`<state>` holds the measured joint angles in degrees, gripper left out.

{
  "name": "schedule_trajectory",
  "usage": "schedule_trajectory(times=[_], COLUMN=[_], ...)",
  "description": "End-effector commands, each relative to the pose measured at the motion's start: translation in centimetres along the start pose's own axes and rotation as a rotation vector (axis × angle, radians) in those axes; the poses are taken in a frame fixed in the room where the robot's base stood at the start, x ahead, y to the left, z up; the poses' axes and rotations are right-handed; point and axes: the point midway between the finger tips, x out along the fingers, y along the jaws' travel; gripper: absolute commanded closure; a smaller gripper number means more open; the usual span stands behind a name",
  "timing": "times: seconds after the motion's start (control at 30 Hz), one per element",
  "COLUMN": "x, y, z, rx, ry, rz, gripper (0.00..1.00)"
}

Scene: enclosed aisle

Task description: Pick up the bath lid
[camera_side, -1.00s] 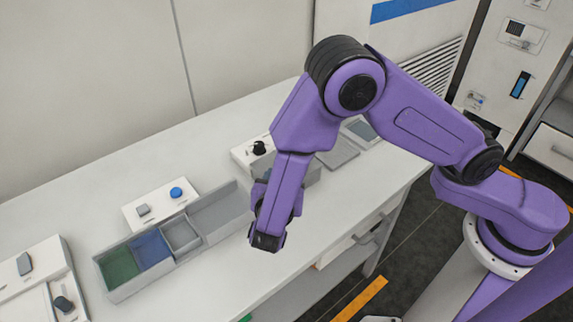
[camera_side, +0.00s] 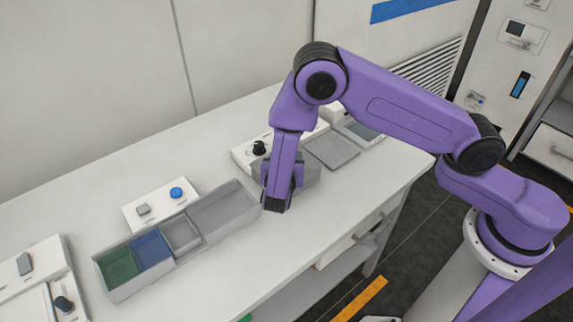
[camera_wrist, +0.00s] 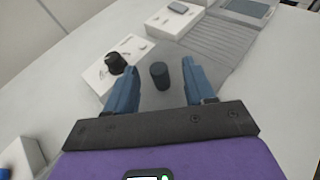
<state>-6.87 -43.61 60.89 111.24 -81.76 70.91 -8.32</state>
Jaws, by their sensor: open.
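The bath lid (camera_wrist: 150,97) appears in the wrist view as a grey surface with a dark cylindrical knob (camera_wrist: 160,75) standing up from it. In the side view, part of the grey bath (camera_side: 310,172) shows to the right of my gripper; the lid's knob is hidden there behind my wrist. My gripper (camera_wrist: 160,65) is open, with one blue finger on each side of the knob and a visible gap on both sides. In the side view my gripper (camera_side: 277,203) points down at the bath. I cannot tell how far the fingertips are above the lid.
A white box with a black dial (camera_side: 259,148) stands behind the bath. A ribbed grey plate (camera_side: 332,150) and a device with a screen (camera_side: 362,132) lie to the right. A grey tray (camera_side: 222,212) with green, blue and grey compartments is at left. The front bench strip is clear.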

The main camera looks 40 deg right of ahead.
Motion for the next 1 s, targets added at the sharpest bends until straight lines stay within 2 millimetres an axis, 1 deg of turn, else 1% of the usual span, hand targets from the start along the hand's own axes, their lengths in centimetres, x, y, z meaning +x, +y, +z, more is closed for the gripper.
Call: schedule_trajectory(times=[0.33, 0.47, 0.67, 0.7, 0.73, 0.77, 0.8, 0.83, 0.87, 1.0], x=[4.3, 5.0, 5.1, 5.0, 5.0, 5.0, 5.0, 5.0, 5.0, 5.0], y=[0.2, 0.2, 0.2, 0.2, 0.2, 0.2, 0.2, 0.2, 0.2, 0.3], z=[-0.2, -0.2, -0.2, -0.2, -0.2, -0.2, -0.2, -0.2, -0.2, -0.2], rx=[0.001, 0.001, 0.001, 0.001, 0.001, 0.001, 0.001, 0.001, 0.001, 0.001], ry=[0.001, 0.001, 0.001, 0.001, 0.001, 0.001, 0.001, 0.001, 0.001, 0.000], rz=[-0.002, 0.000, 0.000, 0.000, 0.000, 0.000, 0.000, 0.000, 0.000, 0.000], gripper=[0.46, 0.46, 0.46, 0.53, 0.62, 0.72, 0.85, 0.95, 1.00, 1.00])
